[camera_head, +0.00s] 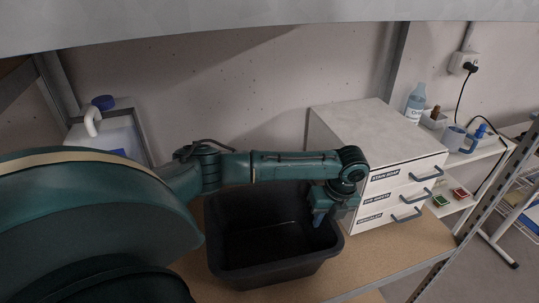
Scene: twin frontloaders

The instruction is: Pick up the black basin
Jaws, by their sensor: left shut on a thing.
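The black basin (270,272) stands on the brown shelf board in the middle of the head view, and looks empty where I can see inside. My left arm comes in from the left and crosses above the basin's back part, hiding some of its far rim. My left gripper (322,217) points down at the basin's right side and is shut on that wall's rim. The exact finger contact is partly hidden by the gripper itself. My right gripper is not in view.
A white drawer unit (395,150) with labelled drawers stands close right of the basin. Bottles and cups (415,100) stand on a side shelf. A metal post (490,200) rises at the right.

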